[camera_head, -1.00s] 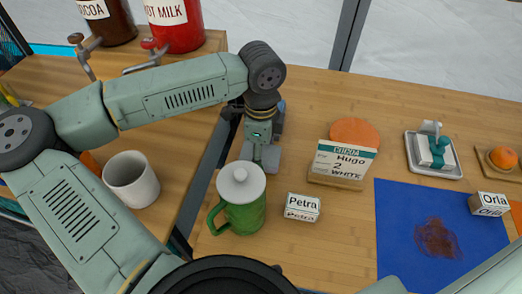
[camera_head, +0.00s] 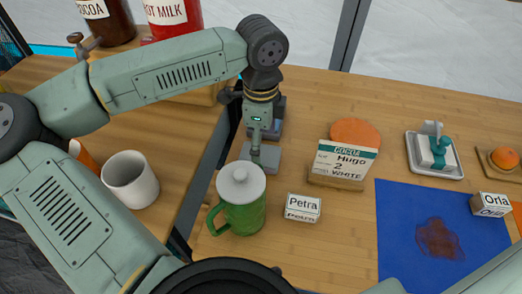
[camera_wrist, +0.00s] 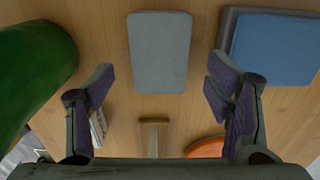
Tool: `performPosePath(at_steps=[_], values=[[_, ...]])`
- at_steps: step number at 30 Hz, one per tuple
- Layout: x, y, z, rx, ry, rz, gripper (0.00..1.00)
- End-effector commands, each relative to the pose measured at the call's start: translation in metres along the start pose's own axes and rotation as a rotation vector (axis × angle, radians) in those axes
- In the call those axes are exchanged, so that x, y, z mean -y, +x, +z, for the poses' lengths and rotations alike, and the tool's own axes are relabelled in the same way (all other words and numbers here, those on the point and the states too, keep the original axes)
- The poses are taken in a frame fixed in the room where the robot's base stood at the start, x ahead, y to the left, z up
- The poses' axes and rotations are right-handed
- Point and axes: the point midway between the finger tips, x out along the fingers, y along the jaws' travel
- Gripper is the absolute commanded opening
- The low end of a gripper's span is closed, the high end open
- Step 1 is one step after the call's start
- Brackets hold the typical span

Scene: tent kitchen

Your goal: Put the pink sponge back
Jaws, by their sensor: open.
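No pink sponge can be made out in either view. A flat grey block (camera_head: 264,158) lies on the wooden table, and it also shows in the wrist view (camera_wrist: 159,50). A blue block (camera_wrist: 274,46) lies beside it, partly hidden behind my gripper in the head view. My gripper (camera_head: 257,150) points down over the grey block. In the wrist view its two fingers (camera_wrist: 160,80) are spread apart with nothing between them, and the grey block lies beyond them, apart from both.
A green lidded mug (camera_head: 240,205) stands close in front of my gripper. A Petra block (camera_head: 303,208), an order card (camera_head: 342,162) and an orange disc (camera_head: 356,132) are to the right. A stained blue mat (camera_head: 400,215) lies farther right. A white mug (camera_head: 130,180) is left.

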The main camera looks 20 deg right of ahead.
Motion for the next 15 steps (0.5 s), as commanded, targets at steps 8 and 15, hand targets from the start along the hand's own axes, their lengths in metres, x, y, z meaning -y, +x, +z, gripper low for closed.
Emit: performPosePath(at_steps=[8, 15], values=[[0.001, -0.056, 0.000, 0.003, -0.002, -0.003, 0.73], [0.000, -0.077, 0.000, 0.001, 0.000, 0.000, 0.73]])
